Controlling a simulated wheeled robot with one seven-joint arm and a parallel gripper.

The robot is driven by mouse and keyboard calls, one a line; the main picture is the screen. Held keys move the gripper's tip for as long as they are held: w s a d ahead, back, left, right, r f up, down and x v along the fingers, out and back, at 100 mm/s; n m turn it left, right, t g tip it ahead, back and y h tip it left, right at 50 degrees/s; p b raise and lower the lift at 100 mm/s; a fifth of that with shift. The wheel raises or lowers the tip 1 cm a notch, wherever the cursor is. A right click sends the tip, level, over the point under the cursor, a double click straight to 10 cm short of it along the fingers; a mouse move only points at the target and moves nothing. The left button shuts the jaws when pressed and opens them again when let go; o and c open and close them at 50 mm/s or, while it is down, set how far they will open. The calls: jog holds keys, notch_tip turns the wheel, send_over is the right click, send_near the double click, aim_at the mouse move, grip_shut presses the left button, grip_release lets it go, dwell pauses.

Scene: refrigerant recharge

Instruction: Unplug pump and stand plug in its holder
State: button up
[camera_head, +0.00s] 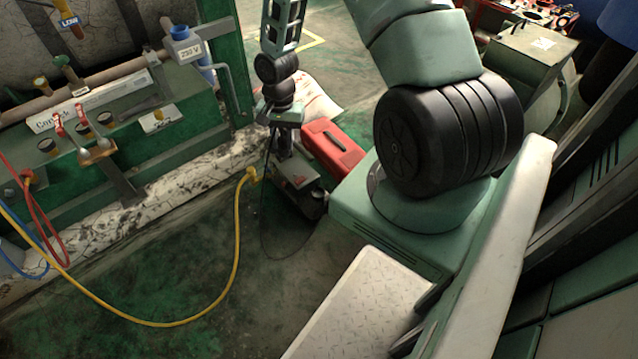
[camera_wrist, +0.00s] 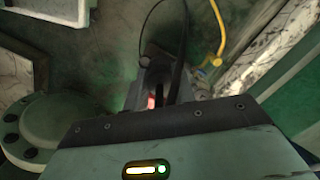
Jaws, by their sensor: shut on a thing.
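My gripper (camera_head: 284,140) points down above the dark grey pump (camera_head: 297,186) on the floor, left of the red toolbox. It is shut on the plug, which is mostly hidden by the jaws in both views. A thin black cord (camera_head: 262,205) hangs from the gripper and loops over the floor towards the pump. In the wrist view the cord (camera_wrist: 180,60) runs up from the jaws. A grey holder marked 230 V (camera_head: 187,47), with a blue round part, is on the pipe frame at the upper left. I cannot tell whether it is the plug's holder.
A red toolbox (camera_head: 332,148) stands right of the pump. A yellow hose (camera_head: 237,235) curves over the floor to a fitting beside the pump. A green bench (camera_head: 170,135) with pipes, red-handled valves and gauges fills the left. The floor at the lower middle is otherwise clear.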

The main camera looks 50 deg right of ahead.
jog(key=shift+s+d+f+m+t+b, duration=0.2)
jog(key=shift+s+d+f+m+b, duration=0.4)
jog(key=shift+d+f+m+b, duration=2.3)
jog(key=shift+s+d+f+m+t+b, duration=0.2)
jog(key=shift+s+d+f+m+b, duration=0.45)
jog(key=shift+f+b, duration=4.3)
jog(key=shift+s+d+f+m+t+b, duration=0.2)
jog(key=shift+s+d+f+m+b, duration=0.3)
jog(key=shift+d+f+m+b, duration=3.2)
jog(key=shift+a+f+n+p, duration=0.7)
jog(key=shift+a+n+p, duration=0.2)
jog(key=shift+a+n, duration=0.05)
jog(key=shift+a+f+n+p, duration=0.7)
jog(key=shift+a+n+p, duration=0.2)
jog(key=shift+a, duration=0.05)
jog(key=shift+f+b, duration=0.5)
jog(key=shift+f, duration=1.05)
jog(key=o, duration=1)
jog(key=shift+c, duration=0.2)
notch_tip(320, 180, up, 17)
jog(key=d+p, duration=0.2)
jog(key=p, duration=0.6)
jog(key=shift+s+r+p, duration=0.15)
jog(key=shift+s+p, duration=0.2)
jog(key=shift+s, duration=0.1)
